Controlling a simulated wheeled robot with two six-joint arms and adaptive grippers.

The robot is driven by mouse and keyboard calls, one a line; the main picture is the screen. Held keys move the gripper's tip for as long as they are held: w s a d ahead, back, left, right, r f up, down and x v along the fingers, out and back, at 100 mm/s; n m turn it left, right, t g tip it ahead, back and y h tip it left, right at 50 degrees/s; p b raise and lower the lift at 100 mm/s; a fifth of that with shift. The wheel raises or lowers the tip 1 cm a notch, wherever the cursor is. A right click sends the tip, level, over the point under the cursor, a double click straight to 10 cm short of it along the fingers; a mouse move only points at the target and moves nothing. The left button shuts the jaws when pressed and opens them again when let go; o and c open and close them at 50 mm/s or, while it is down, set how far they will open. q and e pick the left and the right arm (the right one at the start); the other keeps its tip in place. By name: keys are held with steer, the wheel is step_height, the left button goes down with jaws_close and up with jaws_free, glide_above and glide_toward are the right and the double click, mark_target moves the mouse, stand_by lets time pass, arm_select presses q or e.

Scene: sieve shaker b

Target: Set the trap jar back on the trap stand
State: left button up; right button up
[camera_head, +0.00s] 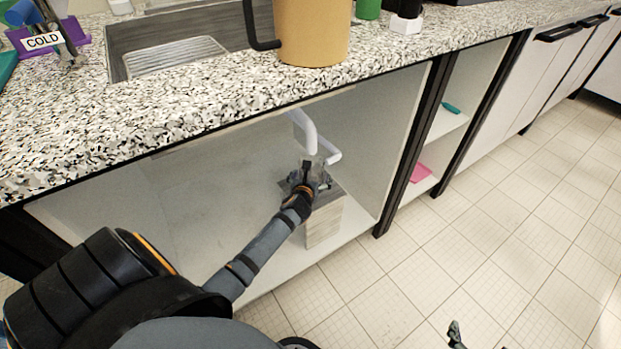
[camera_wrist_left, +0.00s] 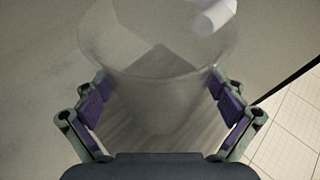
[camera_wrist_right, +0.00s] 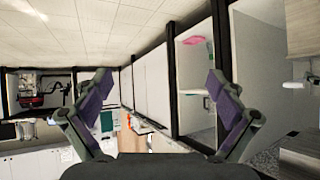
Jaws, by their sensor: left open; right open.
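The trap jar (camera_wrist_left: 158,62) is a clear, tapering cup with a wide round rim in the left wrist view. My left gripper (camera_wrist_left: 162,98) is open, with one finger on each side of the jar; I cannot tell whether the pads touch it. In the head view my left gripper (camera_head: 312,178) is inside the open cabinet, above the trap stand (camera_head: 324,226), a wood-grained block with a grey top. The gripper mostly hides the jar there. I cannot tell whether the jar rests on the stand. My right gripper (camera_wrist_right: 160,100) is open and empty, outside the cabinet.
A white drain pipe (camera_head: 304,132) comes down just above my left gripper; its end (camera_wrist_left: 214,16) shows over the jar's rim. The granite counter (camera_head: 180,115) overhangs the cabinet. A dark post (camera_head: 408,150) stands to the right. The cabinet's left side is empty.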

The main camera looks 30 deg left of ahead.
arm_select(q)
steer(key=p+v, duration=0.1)
steer(key=v, duration=0.1)
steer(key=shift+s+d+r, duration=0.1)
steer(key=shift+s+r, duration=0.1)
arm_select(e)
steer(key=s+f+g, duration=0.5)
steer(key=s+f, duration=0.3)
steer(key=s, duration=0.2)
arm_select(q)
steer(key=p+v, duration=0.4)
steer(key=v, duration=0.5)
steer(key=s+d+f+n+g+h, duration=0.3)
steer(key=s+d+n, duration=0.3)
steer(key=s+n, duration=0.5)
steer(key=s+d+f+n+g+h, duration=0.2)
steer(key=s+n, duration=0.8)
steer(key=n, duration=1)
steer(key=d+f+g, duration=0.2)
steer(key=d+g, duration=0.2)
steer(key=shift+s+f+g+h, duration=0.25)
steer(key=shift+s+g+h, duration=0.05)
steer(key=shift+s+h, duration=0.1)
arm_select(e)
steer(key=r+g, duration=0.2)
steer(key=r, duration=0.1)
steer(key=r+g, duration=0.1)
steer(key=shift+s+d+r+h, duration=0.25)
steer(key=shift+s+r+h, duration=0.05)
steer(key=shift+s, duration=0.1)
